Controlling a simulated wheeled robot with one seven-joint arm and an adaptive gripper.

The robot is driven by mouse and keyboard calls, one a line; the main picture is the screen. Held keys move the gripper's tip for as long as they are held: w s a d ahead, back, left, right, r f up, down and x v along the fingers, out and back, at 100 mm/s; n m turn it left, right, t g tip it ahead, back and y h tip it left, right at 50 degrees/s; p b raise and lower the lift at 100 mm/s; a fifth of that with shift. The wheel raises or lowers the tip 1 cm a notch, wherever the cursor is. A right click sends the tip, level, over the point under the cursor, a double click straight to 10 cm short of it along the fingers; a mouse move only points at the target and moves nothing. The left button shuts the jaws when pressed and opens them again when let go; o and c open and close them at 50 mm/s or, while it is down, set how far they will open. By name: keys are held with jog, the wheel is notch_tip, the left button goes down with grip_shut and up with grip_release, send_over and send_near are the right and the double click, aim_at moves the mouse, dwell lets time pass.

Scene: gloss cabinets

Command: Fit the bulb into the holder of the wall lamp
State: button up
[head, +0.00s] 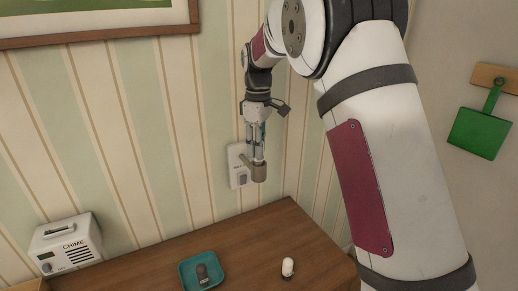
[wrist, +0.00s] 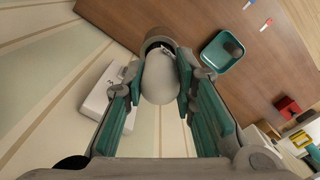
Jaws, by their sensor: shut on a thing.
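My gripper (head: 259,150) is shut on a pale bulb, its fingers pointing down beside the striped wall. In the wrist view the rounded white bulb (wrist: 160,80) sits between the two teal finger pads of my gripper (wrist: 160,85). The brownish cup-shaped holder (head: 259,174) is just below the fingertips. In the wrist view the holder's dark rim (wrist: 158,40) is beyond the bulb's far end. I cannot tell whether the bulb's base is inside it. A white wall box (head: 239,168) is behind the gripper and also shows in the wrist view (wrist: 102,97).
The wooden table top (head: 245,245) below holds a teal tray (head: 184,276) with a dark object (head: 202,272) in it. A small white piece with a dark end (head: 288,267) lies to its right. A white chime box (head: 66,243) is at left. A green dustpan-like item (head: 480,133) hangs right.

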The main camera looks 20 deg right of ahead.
jog(key=shift+f, duration=0.65)
jog(key=shift+f, duration=0.1)
jog(key=o, duration=1)
